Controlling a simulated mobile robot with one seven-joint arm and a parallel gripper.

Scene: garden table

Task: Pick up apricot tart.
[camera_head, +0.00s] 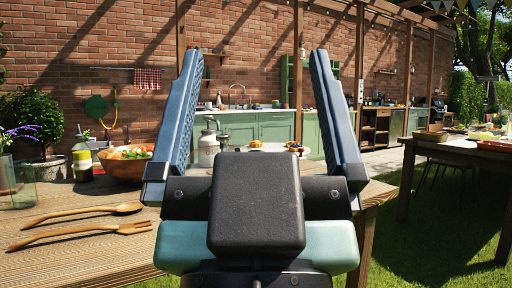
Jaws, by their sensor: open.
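A small orange-topped tart (255,144), which looks like the apricot tart, sits on the table beyond my gripper, on or beside a pale plate (274,148). A dark berry-topped tart (296,147) is to its right. My gripper (256,54) fills the middle of the view, with its two blue fingers wide apart and nothing between them. The orange tart appears in the gap between the fingers, farther away. My gripper's body hides the table in front of the tarts.
A white lidded jug (209,146) stands left of the tarts, close to the left finger in the picture. A wooden salad bowl (122,169), a dark bottle (82,160), a wooden spoon (85,213) and fork (82,235) are on the wooden table (60,262) at left.

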